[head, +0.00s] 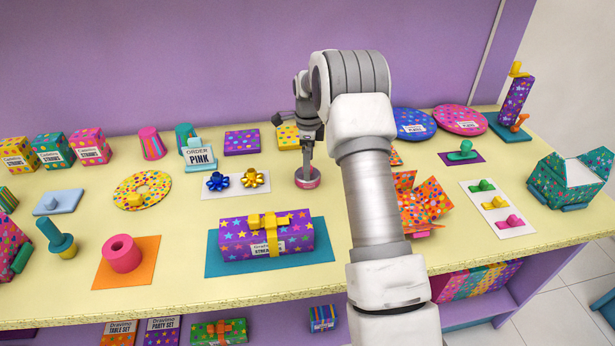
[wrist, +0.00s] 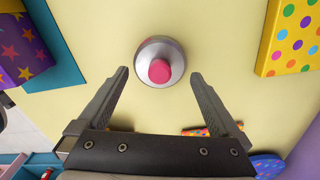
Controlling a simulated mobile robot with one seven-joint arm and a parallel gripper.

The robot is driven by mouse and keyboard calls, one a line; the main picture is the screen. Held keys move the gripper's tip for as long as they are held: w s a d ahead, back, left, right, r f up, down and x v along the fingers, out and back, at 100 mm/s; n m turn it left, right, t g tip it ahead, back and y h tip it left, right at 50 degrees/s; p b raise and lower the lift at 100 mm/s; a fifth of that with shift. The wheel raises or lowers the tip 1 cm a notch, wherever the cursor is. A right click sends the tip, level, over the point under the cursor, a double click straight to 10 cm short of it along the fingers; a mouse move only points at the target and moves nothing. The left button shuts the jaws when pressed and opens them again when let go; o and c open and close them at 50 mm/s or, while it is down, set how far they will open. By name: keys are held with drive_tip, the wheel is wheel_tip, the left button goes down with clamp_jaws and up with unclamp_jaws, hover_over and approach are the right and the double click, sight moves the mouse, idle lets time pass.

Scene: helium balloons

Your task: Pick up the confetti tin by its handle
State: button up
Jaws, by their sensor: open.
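The confetti tin (head: 308,182) seems to be the small round tin with a pink side and a grey top, standing on the pale yellow table in the head view. In the wrist view I see the tin (wrist: 144,52) from above, with a pink knob handle (wrist: 160,71) at its middle. My gripper (wrist: 160,76) is open and empty, with one finger on each side of the knob's line and the tin apart from both in the picture. In the head view my gripper (head: 307,152) is just above the tin, pointing down; my arm hides part of the table.
A purple star-patterned box (head: 238,243) with a yellow bow lies on a teal mat in front. Blue and gold bows (head: 252,177) sit on a white card left of the tin. A yellow dotted box (head: 288,136) stands behind. An orange open box (head: 420,207) is to the right.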

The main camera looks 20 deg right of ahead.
sight(315, 181)
wheel_tip(315, 181, down, 4)
drive_tip(key=shift+a+r, duration=0.1)
drive_tip(key=shift+r, duration=0.05)
drive_tip(key=shift+r, duration=0.1)
clamp_jaws()
idle(0.4)
